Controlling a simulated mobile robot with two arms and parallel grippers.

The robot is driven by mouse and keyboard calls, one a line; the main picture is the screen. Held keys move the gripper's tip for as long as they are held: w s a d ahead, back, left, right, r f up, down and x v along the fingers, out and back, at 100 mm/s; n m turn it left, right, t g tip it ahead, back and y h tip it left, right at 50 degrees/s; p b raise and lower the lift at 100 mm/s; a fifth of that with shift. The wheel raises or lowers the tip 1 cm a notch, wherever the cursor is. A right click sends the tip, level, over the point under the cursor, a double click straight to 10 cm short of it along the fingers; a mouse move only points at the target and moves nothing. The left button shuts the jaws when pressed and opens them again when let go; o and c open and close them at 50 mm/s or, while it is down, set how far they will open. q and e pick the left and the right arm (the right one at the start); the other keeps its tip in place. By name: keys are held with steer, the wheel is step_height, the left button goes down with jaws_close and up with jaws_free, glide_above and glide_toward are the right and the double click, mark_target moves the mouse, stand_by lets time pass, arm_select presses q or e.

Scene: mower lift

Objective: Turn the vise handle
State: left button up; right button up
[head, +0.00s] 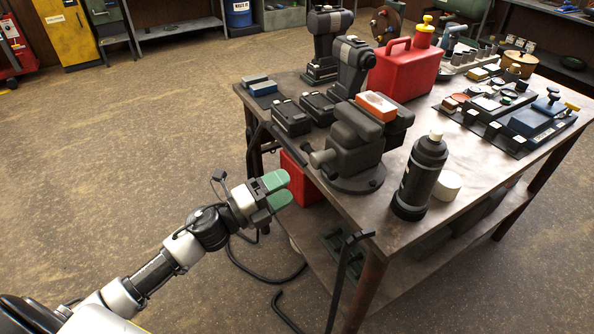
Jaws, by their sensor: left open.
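A dark grey vise (356,152) is mounted near the front left edge of the workbench (405,208). Its round screw end (322,158) points left, toward the table edge. A thin dark bar (288,146) slants beside the screw end; I cannot tell for sure whether it is the vise handle. My left gripper (278,189), with green fingertips, is open and empty. In the picture it is below and left of the screw end, apart from the vise. My right gripper is out of view.
A black spray bottle (420,178) and white lid (447,186) stand right of the vise. Black battery packs (291,117), drills (352,66) and a red fuel can (406,70) stand behind it. A red box (300,178) is under the tabletop. The left floor is clear.

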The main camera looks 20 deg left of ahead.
mark_target(313, 162)
arm_select(q)
steer(key=w+d+m+p, duration=0.1)
steer(key=w+p, duration=0.2)
steer(key=w+d+r+m+y+p, duration=0.1)
steer(key=w+d+p, duration=0.1)
steer(key=w+p, duration=0.1)
steer(key=w+d+r+m+y+p, duration=0.1)
steer(key=w+d+p, duration=0.1)
steer(key=w+p, duration=0.1)
steer(key=shift+w+g, duration=0.3)
steer(key=shift+w, duration=0.1)
steer(key=shift+c, duration=0.5)
steer(key=c, duration=0.8)
steer(key=shift+m+b, duration=0.4)
steer(key=shift+b, duration=0.05)
steer(key=o, duration=0.9)
steer(key=shift+s, duration=0.1)
